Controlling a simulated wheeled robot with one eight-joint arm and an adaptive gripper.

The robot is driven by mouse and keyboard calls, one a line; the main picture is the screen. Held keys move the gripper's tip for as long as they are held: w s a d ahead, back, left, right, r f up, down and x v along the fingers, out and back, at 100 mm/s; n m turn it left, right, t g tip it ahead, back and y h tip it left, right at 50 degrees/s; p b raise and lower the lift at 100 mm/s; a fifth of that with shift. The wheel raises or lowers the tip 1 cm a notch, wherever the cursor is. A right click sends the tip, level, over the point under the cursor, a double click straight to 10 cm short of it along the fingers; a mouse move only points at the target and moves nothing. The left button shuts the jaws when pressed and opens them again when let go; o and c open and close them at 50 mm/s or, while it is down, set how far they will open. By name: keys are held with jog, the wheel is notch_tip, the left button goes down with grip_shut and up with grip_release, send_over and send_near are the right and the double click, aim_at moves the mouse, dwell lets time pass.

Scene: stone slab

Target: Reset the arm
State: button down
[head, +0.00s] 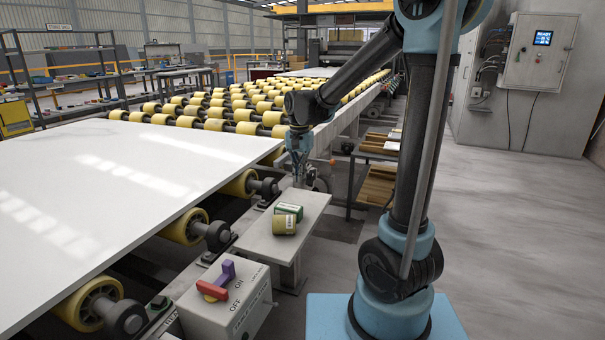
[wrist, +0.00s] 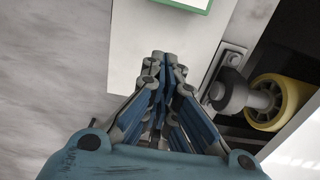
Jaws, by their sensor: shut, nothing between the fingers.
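My gripper (head: 299,178) hangs from my arm above the far end of a small pale side shelf, pointing down. In the wrist view my gripper (wrist: 162,62) has its fingertips together with nothing between them. Below it in that view lies the pale shelf surface (wrist: 135,45). My arm reaches up from its base, bends at the top of the head view and comes back down toward the shelf.
A green box (head: 289,210) and an olive labelled can or roll (head: 284,225) sit on the shelf (head: 257,242). A switch box (head: 222,305) with a red-and-purple handle stands nearer. A white slab (head: 110,180) lies on yellow rollers (head: 187,226) at left. Grey floor (head: 510,230) at right is clear.

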jog(key=s+d+n+t, duration=0.1)
jog(key=s+d+n, duration=0.1)
jog(key=s+d, duration=1.15)
jog(key=s+d+f+n+t, duration=0.1)
jog(key=s+d+f+n, duration=0.1)
jog(key=s+d+f, duration=0.5)
jog(key=shift+s+d, duration=1.35)
jog(key=shift+s, duration=0.5)
